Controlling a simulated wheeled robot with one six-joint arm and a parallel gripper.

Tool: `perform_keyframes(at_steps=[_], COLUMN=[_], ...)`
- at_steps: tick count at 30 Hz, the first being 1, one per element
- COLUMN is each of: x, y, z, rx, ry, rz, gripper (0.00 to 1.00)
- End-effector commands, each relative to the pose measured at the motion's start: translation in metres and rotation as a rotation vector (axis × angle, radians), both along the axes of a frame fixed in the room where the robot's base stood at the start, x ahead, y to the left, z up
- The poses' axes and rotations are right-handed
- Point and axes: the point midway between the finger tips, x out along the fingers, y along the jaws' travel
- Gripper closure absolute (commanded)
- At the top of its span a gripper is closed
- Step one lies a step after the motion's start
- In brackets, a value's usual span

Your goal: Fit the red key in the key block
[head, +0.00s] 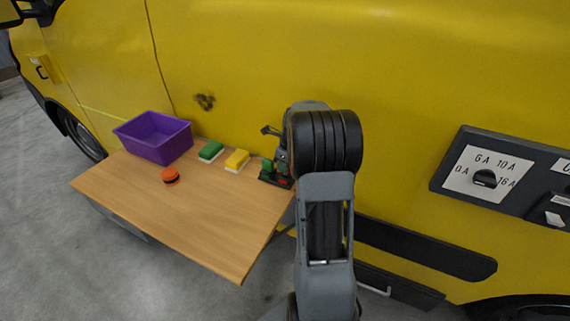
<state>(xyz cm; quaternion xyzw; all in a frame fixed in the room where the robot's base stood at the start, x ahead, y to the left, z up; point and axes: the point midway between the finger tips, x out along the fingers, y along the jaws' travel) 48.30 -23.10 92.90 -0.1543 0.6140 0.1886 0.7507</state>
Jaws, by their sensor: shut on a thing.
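The key block (264,179) is a small dark block at the right end of the wooden table. A green piece (267,165) stands at its left side. The red key (281,182) shows as a small red patch low at the block, under my gripper. My gripper (281,167) is at the block, largely hidden by my arm, and is shut on what looks like the red key. I cannot tell whether the key is seated in the block or just above it.
The wooden table (190,209) holds a purple bin (153,149), an orange round object (170,175), a green sponge (210,151) and a yellow sponge (237,160). The table's front is clear. A yellow vehicle (400,60) stands close behind, with a dial panel (484,178) at right.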

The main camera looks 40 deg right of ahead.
Motion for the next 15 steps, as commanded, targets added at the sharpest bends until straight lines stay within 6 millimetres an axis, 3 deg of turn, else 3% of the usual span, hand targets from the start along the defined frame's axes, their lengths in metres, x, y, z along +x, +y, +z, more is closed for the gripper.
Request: perform_keyframes(at_steps=[15], x=[0.0001], y=[0.0000], z=[-0.0110], rx=[0.000], ry=[0.000], rz=[0.000], gripper=[1.00])
